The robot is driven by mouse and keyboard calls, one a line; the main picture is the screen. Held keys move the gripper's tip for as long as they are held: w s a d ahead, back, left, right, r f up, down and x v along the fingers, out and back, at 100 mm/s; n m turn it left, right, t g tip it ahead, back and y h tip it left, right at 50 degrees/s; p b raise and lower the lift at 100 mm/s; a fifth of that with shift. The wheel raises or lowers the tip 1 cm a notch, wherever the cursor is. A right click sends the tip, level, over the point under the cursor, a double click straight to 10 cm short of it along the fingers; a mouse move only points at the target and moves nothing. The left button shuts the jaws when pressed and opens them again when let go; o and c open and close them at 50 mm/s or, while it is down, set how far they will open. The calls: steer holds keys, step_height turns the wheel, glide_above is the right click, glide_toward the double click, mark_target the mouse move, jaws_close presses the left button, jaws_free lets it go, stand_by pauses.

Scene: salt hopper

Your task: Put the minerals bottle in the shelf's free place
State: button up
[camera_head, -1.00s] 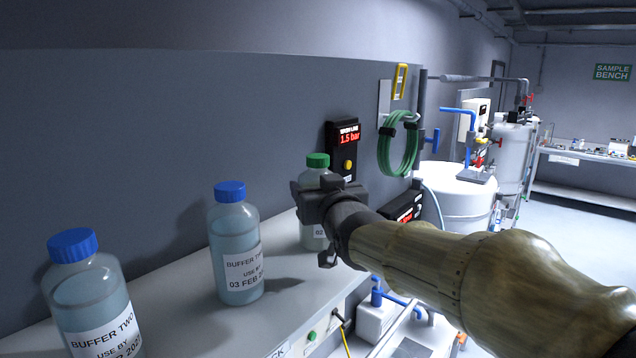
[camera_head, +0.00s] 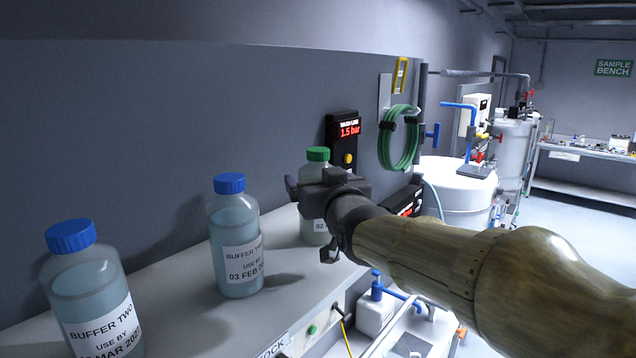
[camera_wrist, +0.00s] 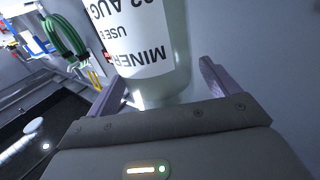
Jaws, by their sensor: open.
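The minerals bottle (camera_head: 315,222) has a green cap and stands upright on the pale shelf (camera_head: 200,328), partly hidden behind my gripper (camera_head: 316,190) in the head view. In the wrist view the minerals bottle (camera_wrist: 150,40) appears upside down, its white label reading "MINER", "USE B" and "AUG". My gripper (camera_wrist: 160,88) is open there, with one finger on each side of the bottle. A gap shows between the bottle and the right finger; I cannot tell whether the left finger touches it. A free place on a shelf cannot be made out.
A pressure display (camera_head: 345,140) and a green hose (camera_head: 398,140) hang on the wall beyond. A bench (camera_head: 590,160) stands far right.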

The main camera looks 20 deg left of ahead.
steer(key=b+v, duration=0.5)
steer(key=v, duration=0.6)
steer(key=shift+d, duration=0.1)
